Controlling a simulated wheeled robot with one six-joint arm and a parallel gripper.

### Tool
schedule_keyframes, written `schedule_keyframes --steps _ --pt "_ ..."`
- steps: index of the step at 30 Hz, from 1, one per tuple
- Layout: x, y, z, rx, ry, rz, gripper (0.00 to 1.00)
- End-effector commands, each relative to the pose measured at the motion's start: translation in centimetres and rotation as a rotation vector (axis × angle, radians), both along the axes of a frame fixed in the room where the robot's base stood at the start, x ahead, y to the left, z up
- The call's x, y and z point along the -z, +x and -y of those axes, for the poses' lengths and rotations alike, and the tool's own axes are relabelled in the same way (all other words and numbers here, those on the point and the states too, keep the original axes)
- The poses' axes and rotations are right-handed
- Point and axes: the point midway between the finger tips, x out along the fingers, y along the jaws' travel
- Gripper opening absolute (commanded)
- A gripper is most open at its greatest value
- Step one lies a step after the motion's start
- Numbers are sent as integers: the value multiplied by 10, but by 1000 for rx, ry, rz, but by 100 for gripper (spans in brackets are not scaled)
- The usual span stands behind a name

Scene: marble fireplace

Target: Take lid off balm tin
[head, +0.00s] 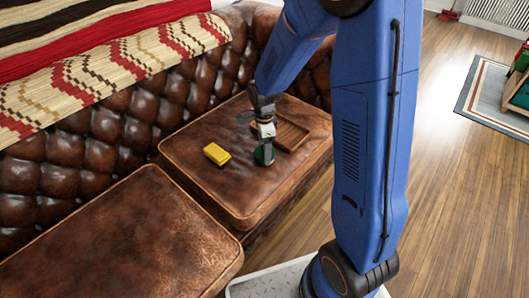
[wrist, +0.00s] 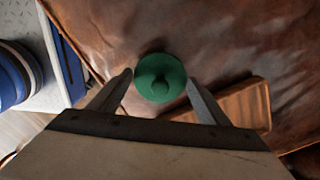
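The balm tin is a small round green thing with a raised knob in the middle of its lid. It lies on the brown leather seat cushion (head: 200,165), partly hidden by my gripper in the head view (head: 259,157). In the wrist view the green lid (wrist: 160,78) faces the camera and covers whatever is below it. My gripper (wrist: 160,84) points down over the tin. Its two fingers are apart, one on each side of the lid, with small gaps visible. I cannot tell how high the fingertips are above the cushion.
A wooden tray (head: 291,134) lies right behind the tin; it also shows at the right in the wrist view (wrist: 235,103). A yellow block (head: 217,154) lies to the left. The tufted sofa back rises behind. The cushion's front left is clear.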

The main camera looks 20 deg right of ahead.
Motion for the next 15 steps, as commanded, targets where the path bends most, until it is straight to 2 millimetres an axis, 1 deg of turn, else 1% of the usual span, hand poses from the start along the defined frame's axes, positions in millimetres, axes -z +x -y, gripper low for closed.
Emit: schedule_keyframes --steps 1,2,11,15 --pt "0 0 0 0 0 0 56" --pt "0 0 0 0 0 0 49" --pt "-1 0 0 0 0 1 49" --pt "-12 1 0 0 1 3 49"
